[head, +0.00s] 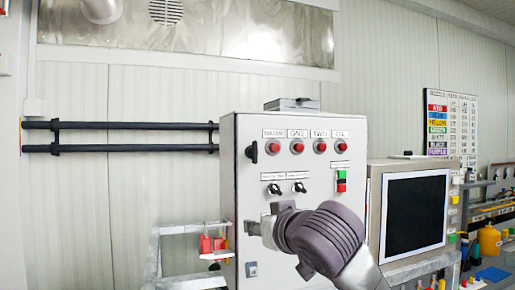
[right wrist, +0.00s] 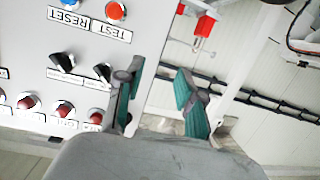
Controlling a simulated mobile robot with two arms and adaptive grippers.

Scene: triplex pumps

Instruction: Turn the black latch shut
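The black latch (head: 252,152) is a small dark handle on the upper left edge of the grey control cabinet (head: 232,190). It stands roughly upright, beside the row of red buttons. My right gripper (head: 256,228) is in front of the cabinet's left edge, below the latch and apart from it. The right wrist view is turned over and shows this gripper (right wrist: 160,98) open, its teal-padded fingers apart with nothing held between them. I cannot make out the latch in that view; the gripper body hides part of the cabinet. My left gripper is not in view.
Red buttons (head: 298,147), black switches (head: 299,187) and a green-red switch (head: 341,182) stick out of the cabinet front. A monitor (head: 416,214) stands at right. Red padlocks (head: 206,244) hang at lower left. Dark pipes (head: 120,125) run along the wall.

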